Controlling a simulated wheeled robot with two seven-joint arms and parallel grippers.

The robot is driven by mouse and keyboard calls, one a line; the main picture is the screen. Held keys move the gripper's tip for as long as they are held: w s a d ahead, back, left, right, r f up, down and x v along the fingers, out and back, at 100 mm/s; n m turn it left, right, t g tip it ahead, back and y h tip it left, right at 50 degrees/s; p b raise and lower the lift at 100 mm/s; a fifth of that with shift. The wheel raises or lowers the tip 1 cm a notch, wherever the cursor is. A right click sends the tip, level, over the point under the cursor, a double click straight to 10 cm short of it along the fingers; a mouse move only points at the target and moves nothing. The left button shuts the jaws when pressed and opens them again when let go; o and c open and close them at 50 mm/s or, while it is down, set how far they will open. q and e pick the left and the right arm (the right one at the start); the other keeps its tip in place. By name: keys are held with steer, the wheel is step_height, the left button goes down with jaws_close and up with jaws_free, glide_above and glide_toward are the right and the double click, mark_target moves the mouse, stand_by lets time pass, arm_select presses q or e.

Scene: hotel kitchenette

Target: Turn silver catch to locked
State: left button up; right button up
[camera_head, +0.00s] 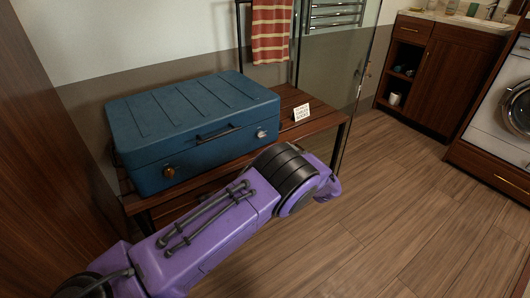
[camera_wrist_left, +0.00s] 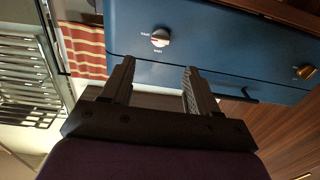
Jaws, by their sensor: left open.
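A blue suitcase (camera_head: 190,120) lies closed on a slatted wooden bench. Its front has a round silver catch (camera_head: 261,133) at the right and a brass catch (camera_head: 169,171) at the left. In the left wrist view, which is upside down, the silver catch (camera_wrist_left: 160,38) shows a small red mark and tiny white lettering beside it, too small to read surely. My left gripper (camera_wrist_left: 159,68) is open and empty, its fingertips apart on either side of the view toward the silver catch, not touching it. In the head view my arm hides the fingers. My right gripper is not in view.
A small white sign (camera_head: 301,113) stands on the bench (camera_head: 318,128) right of the suitcase. A dark handle (camera_head: 218,132) sits between the catches. A striped towel (camera_head: 271,32) hangs behind. The wooden floor at right is clear.

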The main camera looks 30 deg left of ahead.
mark_target(263, 136)
arm_select(q)
steer(key=b+x, duration=0.1)
steer(key=x, duration=0.9)
steer(key=shift+a+b, duration=0.1)
steer(key=shift+b, duration=0.2)
steer(key=shift+r, duration=0.1)
steer(key=c, duration=1)
